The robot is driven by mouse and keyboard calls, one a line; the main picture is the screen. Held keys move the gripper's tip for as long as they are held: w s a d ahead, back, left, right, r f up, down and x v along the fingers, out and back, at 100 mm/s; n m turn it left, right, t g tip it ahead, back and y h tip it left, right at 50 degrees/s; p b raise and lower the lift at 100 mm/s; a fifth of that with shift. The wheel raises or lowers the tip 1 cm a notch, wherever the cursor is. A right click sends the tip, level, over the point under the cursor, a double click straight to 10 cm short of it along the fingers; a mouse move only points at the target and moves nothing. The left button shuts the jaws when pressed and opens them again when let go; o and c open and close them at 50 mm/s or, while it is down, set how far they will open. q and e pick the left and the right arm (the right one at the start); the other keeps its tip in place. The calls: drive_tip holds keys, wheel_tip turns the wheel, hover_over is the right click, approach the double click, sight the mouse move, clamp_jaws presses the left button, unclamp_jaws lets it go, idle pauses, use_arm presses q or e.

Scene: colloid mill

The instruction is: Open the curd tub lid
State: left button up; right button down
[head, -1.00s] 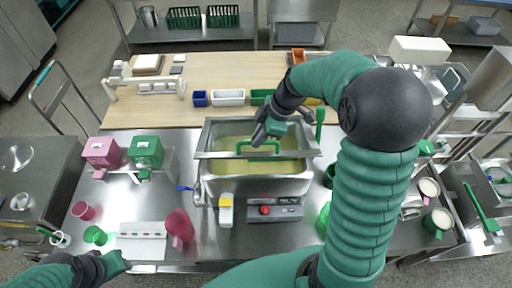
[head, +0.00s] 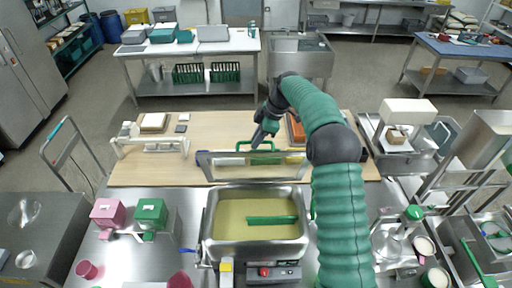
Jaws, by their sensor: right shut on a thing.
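The curd tub (head: 208,228) is a steel tub on the metal counter, open at the top, with yellowish liquid inside. A green bar-shaped thing (head: 272,220) lies across the liquid. The steel lid (head: 225,172) with its green handle (head: 256,146) is beyond the tub's far rim, over the wooden board. My right gripper (head: 257,142) is shut on the green lid handle. Whether the lid touches the board is hard to tell. My left gripper is out of view.
Pink (head: 108,212) and green (head: 150,212) boxes stand left of the tub. A grey device with a red knob (head: 264,271) sits at the tub's front. A white rack (head: 152,143) stands on the wooden board (head: 205,128) at left. A scale-like machine (head: 408,112) is at right.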

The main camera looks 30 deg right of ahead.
drive_tip(key=shift+w+d+f+p, duration=0.15)
drive_tip(key=shift+w+d+p, duration=0.25)
drive_tip(key=shift+w, duration=0.1)
drive_tip(key=c, duration=1.8)
unclamp_jaws()
drive_tip(key=shift+o, duration=1.2)
drive_tip(key=shift+w, duration=0.2)
drive_tip(key=shift+o, duration=0.5)
drive_tip(key=shift+w+d+f, duration=0.2)
drive_tip(key=shift+w+d, duration=0.1)
drive_tip(key=shift+w, duration=0.1)
drive_tip(key=v, duration=1.2)
drive_tip(key=shift+s+r, duration=0.15)
drive_tip(key=shift+s, duration=0.05)
